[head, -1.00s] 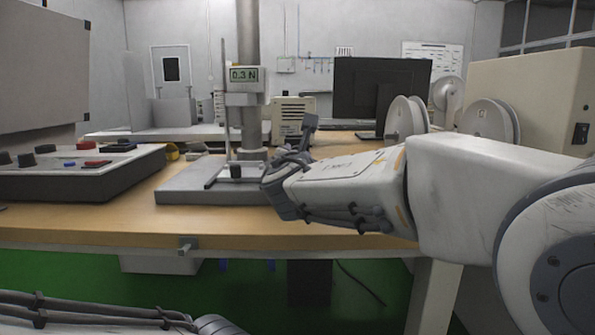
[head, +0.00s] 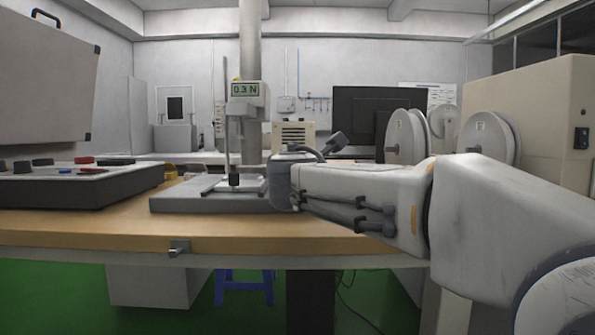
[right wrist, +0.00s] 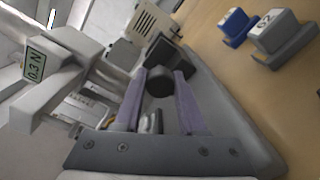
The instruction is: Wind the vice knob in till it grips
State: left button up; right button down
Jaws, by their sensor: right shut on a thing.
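The dark round vice knob (right wrist: 160,84) shows in the right wrist view, in front of a dark block (right wrist: 168,54) that seems to be the vice body. My right gripper (right wrist: 162,78) has its two purple-grey fingers on either side of the knob and is shut on it. In the head view my right gripper (head: 283,184) reaches in from the right at the tester base (head: 205,203); its fingertips and the knob are hidden there. The tester display (head: 245,90) reads 0.3 N. The vice's jaw gap is not clear. My left gripper is out of view.
A black control box (head: 75,187) stands at the left of the wooden bench (head: 120,227). White reels (head: 405,137) and a beige cabinet (head: 540,115) stand at the right. The right wrist view shows a blue block (right wrist: 235,27) and a grey block (right wrist: 283,38) on the bench.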

jog(key=shift+f, duration=0.1)
dwell(0.3)
jog(key=c, duration=0.5)
grip_release()
jog(key=shift+d, duration=0.1)
jog(key=shift+s, duration=0.15)
jog(key=s, duration=0.3)
jog(key=s+p, duration=0.1)
jog(key=s, duration=0.5)
jog(key=shift+s+r+p, duration=0.25)
jog(key=shift+r+p, duration=0.05)
jog(key=shift+p, duration=0.05)
jog(key=shift+s+f, duration=0.1)
jog(key=shift+s, duration=0.25)
